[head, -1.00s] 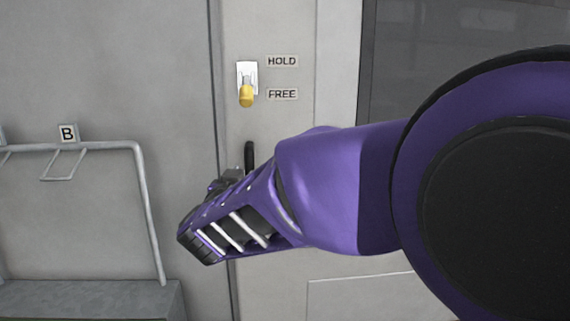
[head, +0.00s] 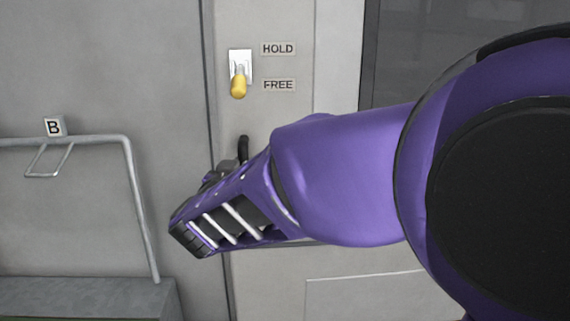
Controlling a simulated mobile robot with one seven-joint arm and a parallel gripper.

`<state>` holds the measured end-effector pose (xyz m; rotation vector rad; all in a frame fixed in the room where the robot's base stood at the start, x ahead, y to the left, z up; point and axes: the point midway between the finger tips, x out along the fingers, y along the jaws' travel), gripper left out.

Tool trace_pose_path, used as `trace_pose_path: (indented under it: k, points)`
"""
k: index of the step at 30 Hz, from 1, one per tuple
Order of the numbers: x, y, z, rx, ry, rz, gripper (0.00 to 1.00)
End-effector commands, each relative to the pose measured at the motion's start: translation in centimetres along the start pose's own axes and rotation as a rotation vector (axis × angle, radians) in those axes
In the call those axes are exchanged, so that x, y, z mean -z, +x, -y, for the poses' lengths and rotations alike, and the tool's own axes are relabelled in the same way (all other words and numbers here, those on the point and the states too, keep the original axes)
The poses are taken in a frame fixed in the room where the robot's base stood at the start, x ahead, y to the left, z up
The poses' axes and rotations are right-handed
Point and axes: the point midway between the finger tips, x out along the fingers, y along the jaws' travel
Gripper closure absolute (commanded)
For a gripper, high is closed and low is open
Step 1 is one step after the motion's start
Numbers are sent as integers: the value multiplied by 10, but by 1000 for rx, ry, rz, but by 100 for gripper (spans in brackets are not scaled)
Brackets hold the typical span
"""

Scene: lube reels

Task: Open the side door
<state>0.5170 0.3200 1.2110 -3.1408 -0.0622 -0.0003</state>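The light grey side door (head: 340,264) stands in the middle of the head view, with a dark window panel (head: 450,45) at upper right. A dark upright handle (head: 243,149) shows just above my gripper; its lower part is hidden behind my arm. My gripper (head: 205,178) is at the handle, near the door's left edge. Its fingers are mostly hidden, so I cannot tell whether they are around the handle. A yellow-tipped switch lever (head: 239,83) points down toward the FREE label (head: 279,85), below the HOLD label (head: 278,49).
A grey rail (head: 133,180) with a B tag (head: 54,126) and a small hook (head: 49,160) is at the left. A grey ledge (head: 90,293) lies below it. My purple arm covers much of the right side.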

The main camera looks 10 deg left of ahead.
Motion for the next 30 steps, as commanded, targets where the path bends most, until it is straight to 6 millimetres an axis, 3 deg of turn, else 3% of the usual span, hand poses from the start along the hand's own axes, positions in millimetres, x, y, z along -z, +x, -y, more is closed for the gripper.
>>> trace_pose_path:
  k: [1,3,30]
  points:
    - [0,0,0,0,0,0,88]
    - [0,0,0,0,0,0,100]
    - [0,0,0,0,0,0,100]
